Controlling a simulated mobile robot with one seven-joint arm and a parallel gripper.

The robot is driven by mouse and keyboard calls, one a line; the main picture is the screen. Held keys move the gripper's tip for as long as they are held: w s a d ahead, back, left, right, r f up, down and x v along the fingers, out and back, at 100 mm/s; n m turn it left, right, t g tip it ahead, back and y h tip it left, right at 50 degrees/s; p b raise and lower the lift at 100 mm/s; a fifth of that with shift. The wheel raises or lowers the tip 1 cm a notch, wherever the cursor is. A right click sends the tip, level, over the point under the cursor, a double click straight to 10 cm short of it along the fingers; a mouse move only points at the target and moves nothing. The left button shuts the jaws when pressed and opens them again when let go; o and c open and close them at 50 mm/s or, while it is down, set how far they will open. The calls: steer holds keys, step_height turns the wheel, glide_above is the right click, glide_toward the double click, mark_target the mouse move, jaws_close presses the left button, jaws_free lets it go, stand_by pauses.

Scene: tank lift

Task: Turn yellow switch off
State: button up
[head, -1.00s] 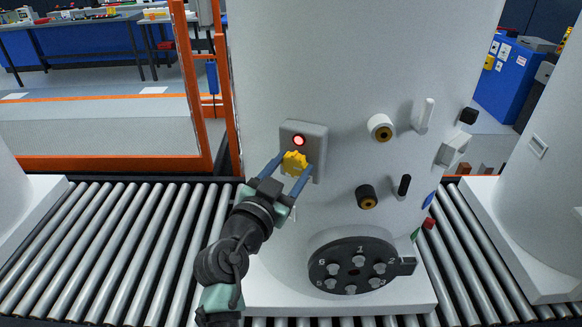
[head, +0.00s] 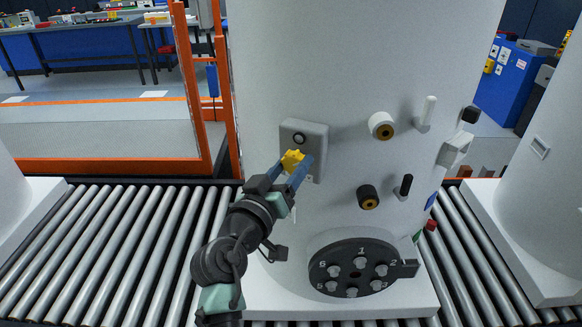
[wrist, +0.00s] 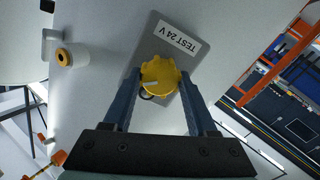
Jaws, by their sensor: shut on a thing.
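The yellow switch (head: 292,161) is a scalloped knob on a grey box (head: 316,142) on the white tank's front. In the wrist view the yellow knob (wrist: 160,77) sits between my two blue fingers, with a pale mark on its face, below a "TEST 24 V" label (wrist: 177,37). The round lamp (head: 299,138) above the knob is dark. My gripper (head: 292,166) is shut on the knob, its fingers at either side. The fingers hide part of the knob's sides and the lower box.
The tank (head: 300,60) stands on a roller conveyor (head: 110,240). To the right of the box are two round ports (head: 381,125) (head: 367,197) and small levers (head: 425,113). A black numbered disc (head: 352,266) is low on the tank. An orange frame (head: 120,166) stands behind left.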

steer(key=n+p, duration=0.1)
steer(key=n, duration=0.4)
steer(key=shift+n, duration=0.3)
steer(key=shift+f+n+p, duration=0.1)
steer(key=shift+n+p, duration=0.85)
steer(key=shift+n, duration=1.25)
steer(key=o, duration=1.4)
steer(key=shift+c, duration=0.2)
steer(key=shift+s+a, duration=0.1)
steer(key=b+v, duration=0.2)
steer(key=v, duration=1)
steer(key=shift+s, duration=0.4)
steer(key=shift+a, duration=0.15)
